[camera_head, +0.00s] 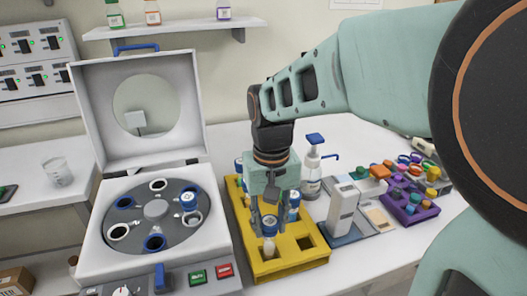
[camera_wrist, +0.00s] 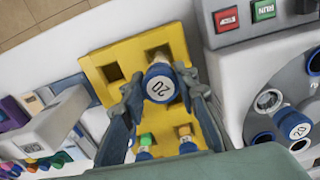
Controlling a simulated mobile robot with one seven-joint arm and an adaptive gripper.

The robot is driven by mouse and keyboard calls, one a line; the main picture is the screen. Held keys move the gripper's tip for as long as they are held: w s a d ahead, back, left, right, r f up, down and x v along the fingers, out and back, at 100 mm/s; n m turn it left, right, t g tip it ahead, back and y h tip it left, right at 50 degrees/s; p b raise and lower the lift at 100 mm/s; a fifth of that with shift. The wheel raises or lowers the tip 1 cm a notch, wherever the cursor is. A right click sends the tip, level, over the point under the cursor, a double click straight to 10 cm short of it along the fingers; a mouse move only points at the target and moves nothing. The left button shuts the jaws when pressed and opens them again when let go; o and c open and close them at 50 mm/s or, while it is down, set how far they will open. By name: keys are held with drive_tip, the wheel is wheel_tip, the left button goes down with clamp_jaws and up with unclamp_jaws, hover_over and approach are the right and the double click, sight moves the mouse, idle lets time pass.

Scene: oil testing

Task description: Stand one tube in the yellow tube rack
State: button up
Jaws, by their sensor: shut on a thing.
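My gripper (camera_head: 268,222) is shut on a tube (camera_head: 269,246) with a blue cap and a white top marked 20. The held tube is upright over the front part of the yellow tube rack (camera_head: 262,269). Its cap (camera_wrist: 160,84) shows between my fingers in the wrist view, with the rack (camera_wrist: 120,52) below. Its lower end is at a rack hole; I cannot tell how deep it sits. Other blue-capped tubes (camera_head: 294,199) stand further back in the rack, partly hidden by my gripper. Empty square holes (camera_head: 305,243) show at the front.
An open centrifuge (camera_head: 155,205) stands close left of the rack, its lid raised; a blue-capped tube (camera_head: 188,199) sits in its rotor. At right are a pump bottle (camera_head: 312,172), a white device (camera_head: 342,208) and a purple rack (camera_head: 412,215) with several coloured caps.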

drive_tip(key=shift+f+b, duration=0.9)
drive_tip(key=shift+f, duration=0.45)
idle(0.9)
drive_tip(key=o, duration=1.2)
drive_tip(key=shift+o, duration=0.2)
